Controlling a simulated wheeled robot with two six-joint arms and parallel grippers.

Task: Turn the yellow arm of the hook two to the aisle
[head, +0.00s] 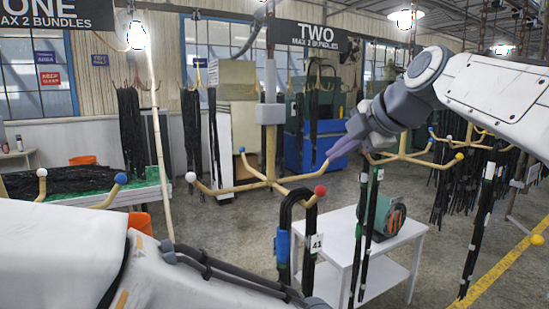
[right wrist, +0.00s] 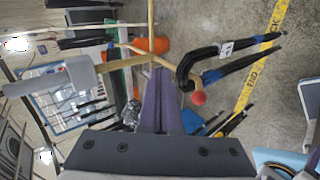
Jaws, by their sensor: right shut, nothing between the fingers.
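Hook two is a wooden hanger with a post (head: 270,150) under the TWO sign, with arms spreading from its foot. Its white (head: 190,177), blue (head: 241,150) and red (head: 320,190) ball tips show. A fourth arm (head: 304,173) runs right to my right gripper (head: 330,160); its tip is hidden there, so I cannot tell its colour or whether they touch. The right gripper's purple fingers are shut and empty. In the right wrist view, the fingers (right wrist: 160,95) lie over the hanger's arms, left of the red ball (right wrist: 199,98). My left gripper is out of view.
A black hose bundle tagged 41 (head: 316,242) hangs on the red arm, near my right gripper. A white table (head: 345,245) with a green machine (head: 385,215) stands below. Another hanger (head: 403,155) with hoses is at right. A yellow floor line (head: 500,265) crosses the right side.

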